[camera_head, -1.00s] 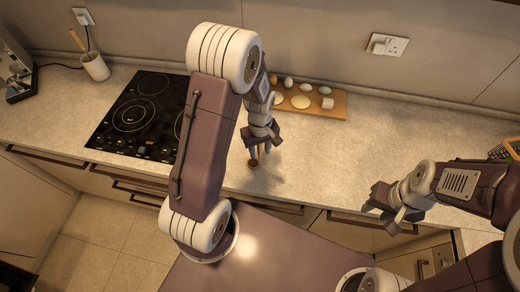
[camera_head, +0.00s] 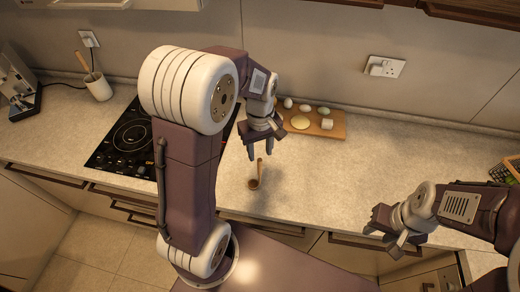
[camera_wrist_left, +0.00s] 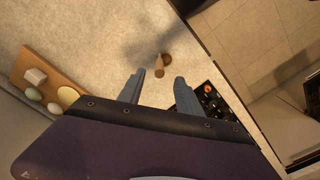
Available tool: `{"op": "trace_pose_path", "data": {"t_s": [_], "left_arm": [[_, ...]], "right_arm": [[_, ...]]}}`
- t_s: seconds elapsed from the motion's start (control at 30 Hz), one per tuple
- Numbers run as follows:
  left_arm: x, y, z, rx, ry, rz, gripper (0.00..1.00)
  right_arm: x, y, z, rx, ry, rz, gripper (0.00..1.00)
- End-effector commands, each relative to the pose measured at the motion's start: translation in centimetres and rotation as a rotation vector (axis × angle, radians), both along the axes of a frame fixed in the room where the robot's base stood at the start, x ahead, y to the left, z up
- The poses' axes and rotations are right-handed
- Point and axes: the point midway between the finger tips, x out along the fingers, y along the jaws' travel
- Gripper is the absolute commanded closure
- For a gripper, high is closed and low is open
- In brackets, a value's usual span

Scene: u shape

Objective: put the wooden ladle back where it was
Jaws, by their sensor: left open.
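The wooden ladle (camera_head: 257,176) is on the pale counter near its front edge, just below my left gripper in the head view. It also shows in the left wrist view (camera_wrist_left: 160,68), ahead of the fingertips and apart from them. My left gripper (camera_head: 262,153) is open and empty, raised above the counter behind the ladle. Its two fingers (camera_wrist_left: 157,84) are spread in the left wrist view. My right gripper (camera_head: 385,228) hangs in front of the counter at the right, with its fingers apart and nothing between them.
A black cooktop (camera_head: 128,145) lies left, partly hidden by my left arm. A wooden board (camera_head: 312,123) with eggs and other food stands at the back. A white holder (camera_head: 98,88) with a wooden-handled utensil stands at the back left. The counter right of the ladle is clear.

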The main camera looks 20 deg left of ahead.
Motion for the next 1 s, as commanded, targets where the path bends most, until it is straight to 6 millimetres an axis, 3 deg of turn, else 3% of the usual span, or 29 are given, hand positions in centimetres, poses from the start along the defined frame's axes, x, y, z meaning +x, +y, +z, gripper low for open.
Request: {"op": "trace_pose_path", "data": {"t_s": [0.2,0.4,0.5,0.77,0.87,1.0], "left_arm": [[-0.5,-0.2,0.3,-0.001,-0.004,-0.037,0.59],[-6.5,-1.9,-2.2,0.006,-0.071,-0.562,0.59],[-8.5,-2.2,-3.1,0.02,-0.097,-0.745,0.59],[-9.0,-2.3,-3.3,0.026,-0.105,-0.803,0.59],[-9.0,-2.3,-4.5,0.025,-0.104,-0.802,0.59],[-9.0,-2.3,-8.8,0.025,-0.104,-0.801,0.59]], "right_arm": [[0.0,0.0,0.0,0.0,0.0,0.0,0.61],[0.0,0.0,0.0,0.0,0.0,0.0,0.61],[0.0,0.0,0.0,0.0,0.0,0.0,0.61],[0.0,0.0,0.0,0.0,0.0,0.0,0.61],[0.0,0.0,-1.2,0.0,0.0,0.0,0.61],[0.0,0.0,-5.5,0.0,0.0,0.0,0.61]]}}
